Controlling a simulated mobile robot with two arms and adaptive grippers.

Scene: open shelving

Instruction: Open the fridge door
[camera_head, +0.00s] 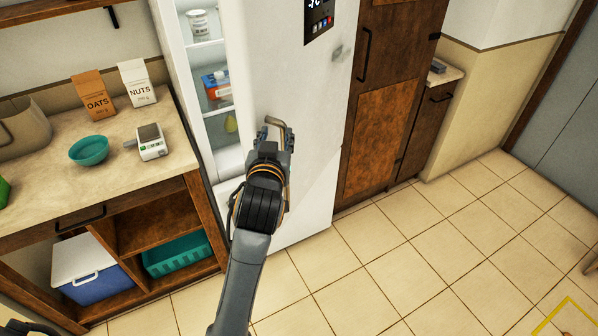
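The white fridge door (300,95) stands ajar, with a dark display panel near its top. Lit shelves (205,55) show in the gap along its left side. Whether the fingers press on the bar cannot be made out.
A brown cabinet (380,130) stands right of the fridge.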

